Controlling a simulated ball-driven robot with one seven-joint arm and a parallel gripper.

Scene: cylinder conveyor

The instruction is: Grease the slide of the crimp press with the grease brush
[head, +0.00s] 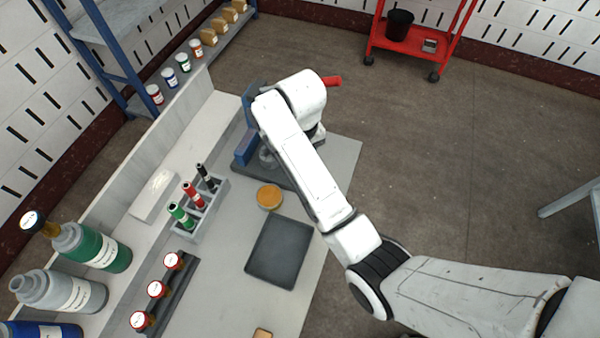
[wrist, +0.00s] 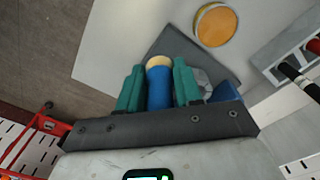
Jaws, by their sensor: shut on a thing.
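The grease brush (wrist: 159,88), with a blue handle and a cream end, is between the teal fingers of my gripper (wrist: 159,72) in the wrist view. My gripper is shut on it. In the head view my arm hides the gripper and brush. The crimp press (head: 247,145) is blue on a dark base, partly behind my arm; its dark base (wrist: 180,46) and a blue part (wrist: 228,92) show beyond the fingers in the wrist view. The slide cannot be made out. An orange-topped round tin (head: 270,196) sits on the bench, also in the wrist view (wrist: 215,25).
A dark square tray (head: 280,252) lies near the bench's front. A rack (head: 198,222) holds green, red and black tubes. Red-lidded jars (head: 156,289) and large bottles (head: 100,250) stand left. A red cart (head: 420,45) stands behind; the floor between is clear.

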